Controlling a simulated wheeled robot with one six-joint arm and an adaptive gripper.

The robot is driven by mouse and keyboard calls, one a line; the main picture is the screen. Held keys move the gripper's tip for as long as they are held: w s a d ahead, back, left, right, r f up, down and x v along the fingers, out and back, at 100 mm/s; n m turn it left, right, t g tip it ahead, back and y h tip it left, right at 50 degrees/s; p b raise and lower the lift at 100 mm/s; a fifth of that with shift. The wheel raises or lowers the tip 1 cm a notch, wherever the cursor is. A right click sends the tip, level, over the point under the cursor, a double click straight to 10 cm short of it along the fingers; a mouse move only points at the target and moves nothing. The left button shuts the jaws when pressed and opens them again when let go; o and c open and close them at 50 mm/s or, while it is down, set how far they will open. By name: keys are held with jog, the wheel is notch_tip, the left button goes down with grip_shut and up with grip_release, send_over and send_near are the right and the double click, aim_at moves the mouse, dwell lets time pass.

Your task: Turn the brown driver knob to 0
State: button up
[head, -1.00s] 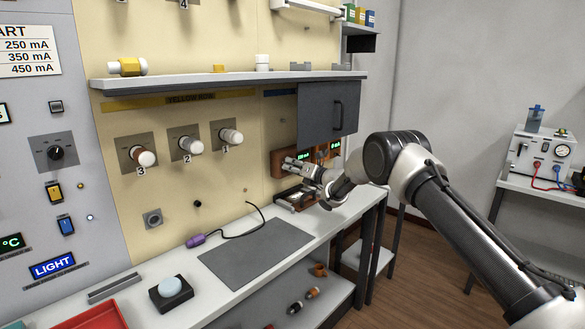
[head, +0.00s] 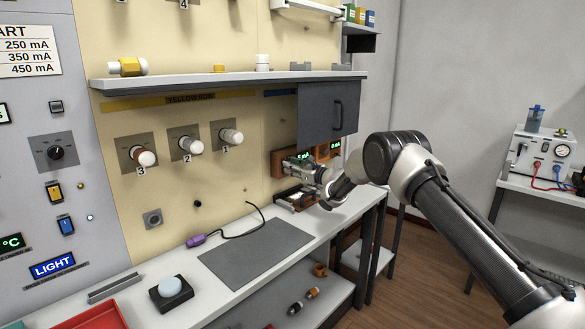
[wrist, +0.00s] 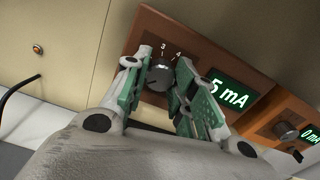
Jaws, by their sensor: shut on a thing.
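The brown driver (wrist: 204,54) is a brown panel on the wall with a dark round knob (wrist: 159,74) and a green display (wrist: 230,91) that reads "5 mA" in the wrist view. Scale marks 3 and 4 show above the knob. My gripper (wrist: 158,80) is shut on the knob, one finger on each side. In the head view my gripper (head: 298,170) covers much of the brown driver (head: 277,163), and the knob is hidden there.
An orange-brown driver (wrist: 262,119) reading "0 mA" with its own knob (wrist: 286,130) sits just right. A dark cabinet door (head: 328,112) hangs above. A black cable (head: 254,222) and a grey mat (head: 257,252) lie on the bench to the left.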

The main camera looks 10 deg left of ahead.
jog(key=shift+f+n, duration=0.25)
jog(key=shift+n, duration=0.05)
jog(key=o, duration=1)
jog(key=shift+o, duration=0.2)
jog(key=shift+r, duration=0.1)
jog(key=v, duration=1.2)
jog(key=shift+s, duration=0.1)
